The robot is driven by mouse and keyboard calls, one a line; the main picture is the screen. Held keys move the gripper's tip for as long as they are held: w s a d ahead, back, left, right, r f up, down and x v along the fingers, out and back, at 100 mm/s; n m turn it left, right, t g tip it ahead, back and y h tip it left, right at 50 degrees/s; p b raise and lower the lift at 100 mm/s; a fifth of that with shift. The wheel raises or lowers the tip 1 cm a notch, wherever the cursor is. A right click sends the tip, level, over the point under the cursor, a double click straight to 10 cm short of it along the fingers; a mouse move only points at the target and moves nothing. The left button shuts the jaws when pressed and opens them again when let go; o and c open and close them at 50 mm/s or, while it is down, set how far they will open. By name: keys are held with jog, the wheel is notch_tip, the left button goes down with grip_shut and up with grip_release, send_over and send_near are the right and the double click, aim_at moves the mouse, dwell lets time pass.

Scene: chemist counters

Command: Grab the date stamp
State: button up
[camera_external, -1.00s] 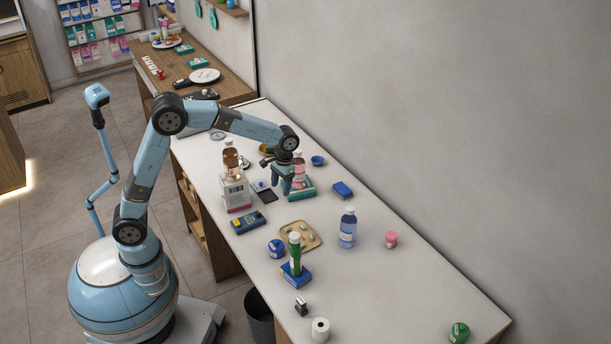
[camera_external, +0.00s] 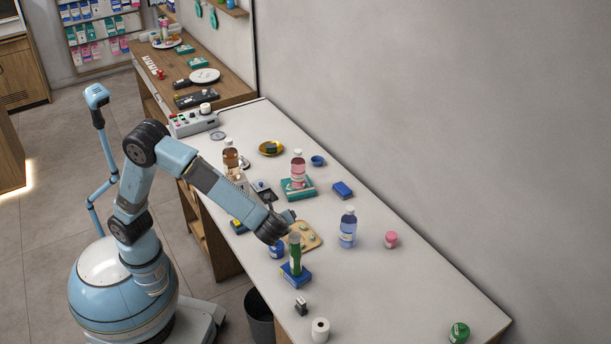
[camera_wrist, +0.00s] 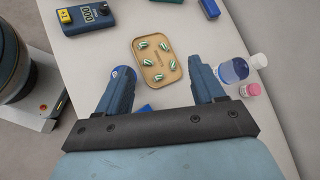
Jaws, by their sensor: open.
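A small black-and-grey item, which looks like the date stamp (camera_external: 301,306), stands on the white counter near its front edge in the external view. It sits just behind a white paper roll (camera_external: 320,330). I do not make it out in the wrist view. My gripper (camera_external: 286,220) is above the middle of the counter, well behind and to the left of the stamp. In the wrist view my gripper (camera_wrist: 160,68) has its two fingers wide apart, with nothing held between them.
A green tube on a blue box (camera_external: 296,274) stands between my gripper and the stamp. A tan tray of striped capsules (camera_wrist: 138,45) lies below the fingers. A blue bottle (camera_external: 348,228) and pink jar (camera_external: 391,239) stand to the right. The counter's right front is mostly clear.

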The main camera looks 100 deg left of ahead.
jog(key=w+d+r+m+t+y, duration=0.1)
jog(key=d+r+m+t, duration=0.35)
jog(key=d, duration=0.55)
jog(key=d+r+m+t+y, duration=0.1)
jog(key=d+r+m+t, duration=0.25)
jog(key=d+m, duration=0.45)
jog(key=w+d+r+m+t+y, duration=0.1)
jog(key=d+r+m+t, duration=0.3)
jog(key=d, duration=0.7)
jog(key=t, duration=0.1)
send_near(298, 304)
jog(key=x, duration=1.1)
jog(key=shift+w+r, duration=0.1)
jog(key=shift+w, duration=0.05)
jog(key=shift+c, duration=0.3)
jog(key=c, duration=1.1)
